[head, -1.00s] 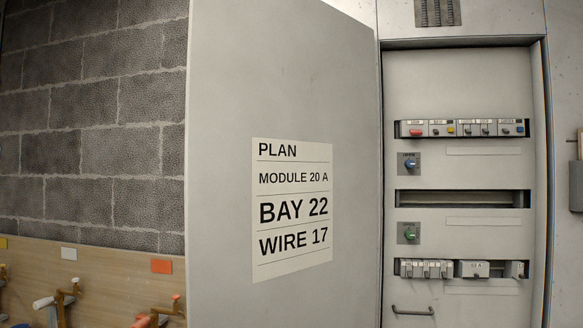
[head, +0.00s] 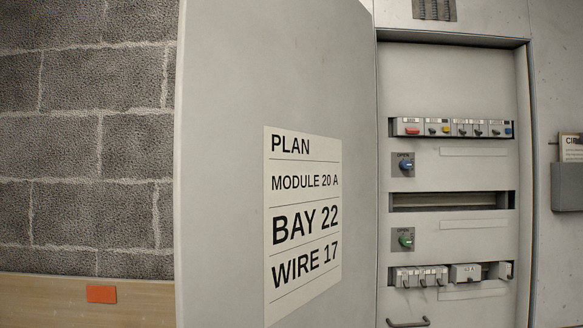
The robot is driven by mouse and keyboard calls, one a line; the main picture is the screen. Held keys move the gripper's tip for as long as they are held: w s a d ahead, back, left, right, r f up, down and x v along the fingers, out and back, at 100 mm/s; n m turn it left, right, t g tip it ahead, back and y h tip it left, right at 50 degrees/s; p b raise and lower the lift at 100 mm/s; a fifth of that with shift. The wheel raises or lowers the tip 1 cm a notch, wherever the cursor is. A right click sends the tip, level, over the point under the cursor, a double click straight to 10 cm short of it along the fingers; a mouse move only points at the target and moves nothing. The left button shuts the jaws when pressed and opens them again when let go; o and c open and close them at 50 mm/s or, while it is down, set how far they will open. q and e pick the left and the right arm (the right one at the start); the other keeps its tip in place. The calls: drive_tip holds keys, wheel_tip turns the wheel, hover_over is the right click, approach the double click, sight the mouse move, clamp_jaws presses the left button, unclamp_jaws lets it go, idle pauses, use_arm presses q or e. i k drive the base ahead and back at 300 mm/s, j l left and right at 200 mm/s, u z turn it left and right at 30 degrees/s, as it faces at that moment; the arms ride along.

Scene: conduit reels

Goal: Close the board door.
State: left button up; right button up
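The board door (head: 225,150) is a large grey panel standing open at the left of the board. A white plan label on it (head: 303,220) reads "PLAN, MODULE 20 A, BAY 22, WIRE 17". The door meets the board along the left side of the opening. The open board (head: 455,80) shows a row of modules, a blue knob (head: 406,165), a green knob (head: 406,239), an empty slot and a lower row of modules. Neither of my grippers is in view.
A grey block wall (head: 85,130) stands behind the door at the left, with a wooden board (head: 45,300) bearing an orange tag (head: 101,294) below. A grey holder with a card (head: 567,185) hangs on the right wall. A dark handle (head: 408,323) is low on the board.

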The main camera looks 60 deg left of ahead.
sight(274, 151)
drive_tip(key=k+j, duration=0.1)
drive_tip(key=j, duration=0.25)
drive_tip(key=k+j, duration=0.1)
drive_tip(key=j, duration=0.3)
drive_tip(key=k+j, duration=0.15)
drive_tip(key=j, duration=0.2)
drive_tip(key=k+j, duration=0.1)
drive_tip(key=j, duration=0.25)
drive_tip(key=k+j, duration=0.1)
drive_tip(key=j, duration=0.3)
drive_tip(key=k+j, duration=0.1)
drive_tip(key=j, duration=0.25)
